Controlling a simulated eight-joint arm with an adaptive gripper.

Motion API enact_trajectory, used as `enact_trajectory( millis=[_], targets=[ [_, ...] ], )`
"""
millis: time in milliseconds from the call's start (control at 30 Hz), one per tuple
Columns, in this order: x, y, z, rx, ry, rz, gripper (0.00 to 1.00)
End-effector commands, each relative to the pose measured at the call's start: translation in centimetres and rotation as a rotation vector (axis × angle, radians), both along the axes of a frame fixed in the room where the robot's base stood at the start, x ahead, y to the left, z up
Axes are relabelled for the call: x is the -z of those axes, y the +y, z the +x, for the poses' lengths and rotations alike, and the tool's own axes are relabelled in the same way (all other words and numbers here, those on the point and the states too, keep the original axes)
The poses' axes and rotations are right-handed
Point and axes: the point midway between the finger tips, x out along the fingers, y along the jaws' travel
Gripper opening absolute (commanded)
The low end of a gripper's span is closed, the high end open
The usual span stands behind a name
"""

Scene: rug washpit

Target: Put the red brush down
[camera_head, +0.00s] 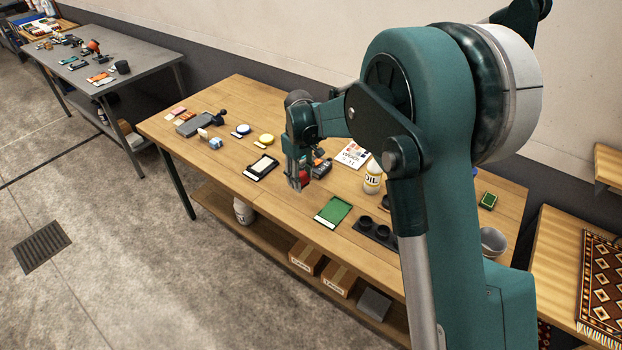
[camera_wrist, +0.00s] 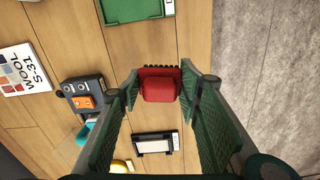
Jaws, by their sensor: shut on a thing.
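My gripper (camera_head: 298,182) is over the wooden table (camera_head: 230,185), near the middle of its front half. In the wrist view my gripper (camera_wrist: 159,83) is shut on the red brush (camera_wrist: 159,88), with one green-padded finger on each side of it. Dark bristles show along the brush's far edge there. In the head view only a bit of the red brush (camera_head: 304,176) shows between the fingers. I cannot tell whether its underside touches the table.
A green tray (camera_head: 333,211) lies to the right and a black-framed pad (camera_head: 262,167) to the left. Bare wood lies between the pad and green tray.

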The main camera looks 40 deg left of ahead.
Motion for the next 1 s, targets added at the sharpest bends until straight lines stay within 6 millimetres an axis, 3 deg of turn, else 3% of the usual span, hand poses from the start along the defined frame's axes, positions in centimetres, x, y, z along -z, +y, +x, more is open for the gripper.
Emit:
enact_trajectory(
  millis=[300,467,1000],
  targets=[
    [-0.1,0.0,0.0,0.0,0.0,0.0,0.22],
    [-1.2,0.0,0.0,0.0,0.0,0.0,0.22],
    [-11.6,0.0,0.0,0.0,0.0,0.0,0.22]
  ],
)
